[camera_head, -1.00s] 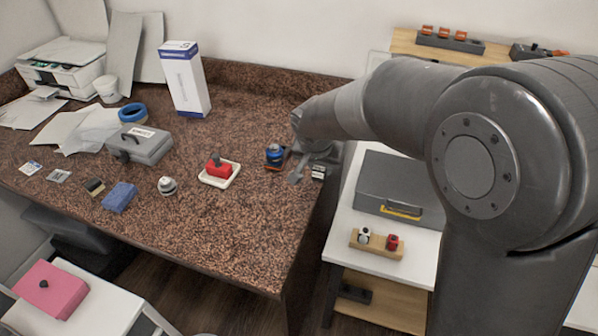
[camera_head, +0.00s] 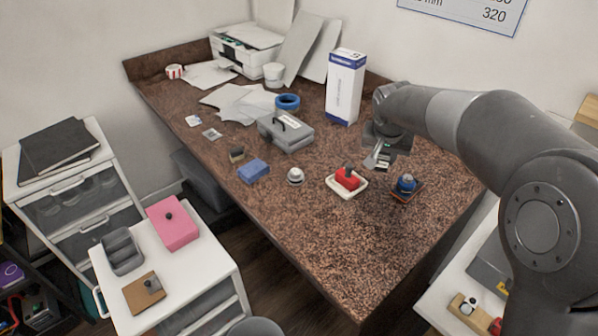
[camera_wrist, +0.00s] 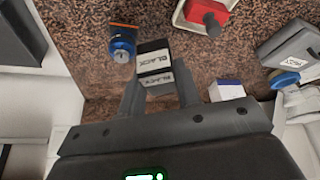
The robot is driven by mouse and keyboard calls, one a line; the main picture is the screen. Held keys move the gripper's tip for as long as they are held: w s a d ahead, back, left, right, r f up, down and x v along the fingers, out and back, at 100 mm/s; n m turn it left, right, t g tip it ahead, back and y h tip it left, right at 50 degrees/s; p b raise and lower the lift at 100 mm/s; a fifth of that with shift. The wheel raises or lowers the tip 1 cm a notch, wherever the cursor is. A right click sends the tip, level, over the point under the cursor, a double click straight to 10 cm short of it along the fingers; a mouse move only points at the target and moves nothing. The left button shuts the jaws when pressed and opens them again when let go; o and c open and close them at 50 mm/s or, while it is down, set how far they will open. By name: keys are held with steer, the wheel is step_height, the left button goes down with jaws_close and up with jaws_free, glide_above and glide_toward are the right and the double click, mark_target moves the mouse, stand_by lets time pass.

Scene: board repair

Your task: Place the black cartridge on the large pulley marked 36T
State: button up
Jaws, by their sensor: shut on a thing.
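My gripper (camera_wrist: 160,92) is shut on the black cartridge (camera_wrist: 153,62), a small block with white labels reading "BLACK" in the wrist view. In the head view my gripper (camera_head: 380,156) is over the far right of the brown speckled table (camera_head: 340,250), and the cartridge is hard to make out there. A blue round part on a dark, orange-edged base (camera_head: 406,184) stands just in front of the gripper; it also shows at upper left in the wrist view (camera_wrist: 122,46). A small silver-white round part (camera_head: 295,176) stands further left. I cannot read a 36T mark on anything.
A red block with a knob (camera_head: 347,179) sits in a white tray beside the blue part. A tall white-and-blue box (camera_head: 344,88) stands behind my gripper. A grey case (camera_head: 286,134), blue ring (camera_head: 288,101) and blue block (camera_head: 253,171) are further left. The table's front is clear.

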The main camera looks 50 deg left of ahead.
steer(key=s+a+n+y, duration=0.1)
steer(key=s+a+n, duration=0.3)
steer(key=a, duration=0.8)
steer(key=m, duration=0.1)
glide_above(296, 171)
steer(key=shift+g, duration=0.4)
steer(key=f, duration=0.5)
steer(key=shift+d+f, duration=0.25)
steer(key=shift+f, duration=0.15)
steer(key=shift+s+a+f, duration=0.1)
steer(key=shift+a+f, duration=0.1)
steer(key=shift+f, duration=1.95)
steer(key=shift+f, duration=0.2)
steer(key=o, duration=1)
steer(key=shift+c, duration=0.2)
steer(key=v, duration=1.2)
steer(key=shift+r, duration=0.2)
